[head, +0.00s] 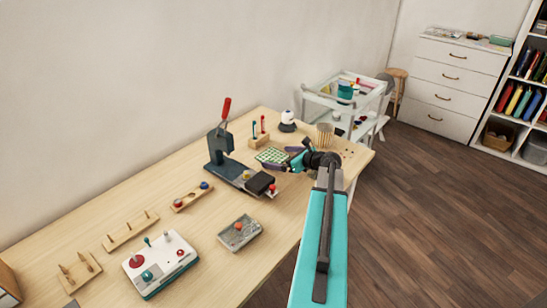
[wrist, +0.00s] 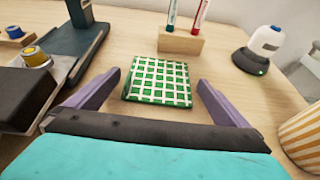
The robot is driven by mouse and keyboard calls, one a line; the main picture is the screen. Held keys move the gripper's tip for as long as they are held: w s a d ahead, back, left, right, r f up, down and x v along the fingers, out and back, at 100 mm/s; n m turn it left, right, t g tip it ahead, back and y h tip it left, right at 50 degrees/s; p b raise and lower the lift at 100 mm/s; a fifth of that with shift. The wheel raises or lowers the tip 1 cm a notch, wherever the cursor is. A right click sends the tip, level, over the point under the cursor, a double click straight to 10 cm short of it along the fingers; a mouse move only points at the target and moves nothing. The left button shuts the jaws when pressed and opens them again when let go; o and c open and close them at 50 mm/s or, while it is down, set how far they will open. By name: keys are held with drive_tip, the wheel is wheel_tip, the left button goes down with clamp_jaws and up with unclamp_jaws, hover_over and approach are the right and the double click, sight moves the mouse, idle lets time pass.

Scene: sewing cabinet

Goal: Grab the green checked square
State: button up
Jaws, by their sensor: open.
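The green checked square (wrist: 158,81) lies flat on the wooden table, green with pale grid lines. In the wrist view it sits ahead of and between the two purple fingers of my gripper (wrist: 158,90). The fingers are spread apart and nothing is between them but the near part of the view toward the square. In the head view the square (head: 271,155) lies just beyond my gripper (head: 284,160), partly close to its fingers. I cannot tell whether a finger touches it.
A press with a red handle (head: 219,145) stands left of the square. A wooden block with two pens (wrist: 181,42) is behind it. A white-and-black device (wrist: 259,50) and a striped cup (wrist: 303,137) are on the right.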

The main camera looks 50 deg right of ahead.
idle(0.4)
drive_tip(key=c, duration=0.9)
drive_tip(key=shift+c, duration=0.2)
drive_tip(key=shift+r, duration=0.2)
wheel_tip(320, 180, up, 10)
drive_tip(key=shift+f, duration=0.2)
drive_tip(key=shift+s, duration=0.1)
idle(0.5)
